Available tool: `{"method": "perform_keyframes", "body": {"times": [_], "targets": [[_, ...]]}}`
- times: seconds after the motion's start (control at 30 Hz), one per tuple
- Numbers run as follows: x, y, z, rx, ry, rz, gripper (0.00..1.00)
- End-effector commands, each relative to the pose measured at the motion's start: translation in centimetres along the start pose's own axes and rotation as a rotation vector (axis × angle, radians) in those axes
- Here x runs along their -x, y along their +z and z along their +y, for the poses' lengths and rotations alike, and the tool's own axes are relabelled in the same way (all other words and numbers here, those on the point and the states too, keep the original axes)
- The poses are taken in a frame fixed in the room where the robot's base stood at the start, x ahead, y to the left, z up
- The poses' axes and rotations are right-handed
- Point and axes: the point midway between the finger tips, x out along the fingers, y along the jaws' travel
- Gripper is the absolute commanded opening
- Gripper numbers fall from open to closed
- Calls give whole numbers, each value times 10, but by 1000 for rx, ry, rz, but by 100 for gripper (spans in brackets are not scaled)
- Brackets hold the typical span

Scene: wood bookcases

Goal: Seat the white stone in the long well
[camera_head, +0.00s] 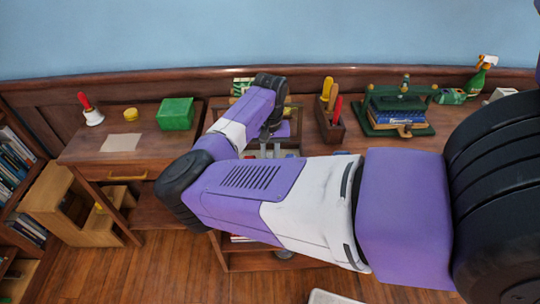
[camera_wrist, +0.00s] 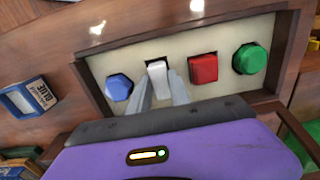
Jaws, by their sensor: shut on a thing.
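In the wrist view the white stone (camera_wrist: 157,67) is a small pale block between the tips of my gripper (camera_wrist: 161,80). The grey fingers are shut on it, over a cream panel (camera_wrist: 136,64) in a wooden frame. A blue stone (camera_wrist: 119,87) is left of it; a red stone (camera_wrist: 203,68) and a green stone (camera_wrist: 250,59) are to its right. I cannot make out the long well, nor whether the white stone touches the panel. In the head view my arm hides most of this spot.
A box labelled blue (camera_wrist: 28,98) lies left of the frame. In the head view, a wooden holder (camera_head: 330,125) with coloured handles and a green press (camera_head: 398,125) stand to the right. A green box (camera_head: 176,113) and a bell (camera_head: 92,116) stand on the left desk.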

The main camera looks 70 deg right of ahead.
Motion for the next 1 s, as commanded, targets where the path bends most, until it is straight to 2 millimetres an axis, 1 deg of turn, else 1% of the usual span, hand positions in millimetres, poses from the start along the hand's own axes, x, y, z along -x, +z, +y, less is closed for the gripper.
{"method": "perform_keyframes", "body": {"times": [0.4, 0.43, 0.5, 0.53, 0.67, 0.77, 0.87, 1.0], "targets": [[-15, 1, 1, 0, 0, -2, 0], [-15, 1, 1, 0, 0, -3, 30], [-16, 1, 1, 1, 0, -3, 43], [-17, 1, 1, 1, 0, -3, 46], [-15, 1, 1, 1, -1, -2, 46], [-8, 0, 0, 1, -3, -1, 46], [7, 0, 1, 1, 2, 0, 46], [40, -1, 1, 0, 2, 3, 46]]}}
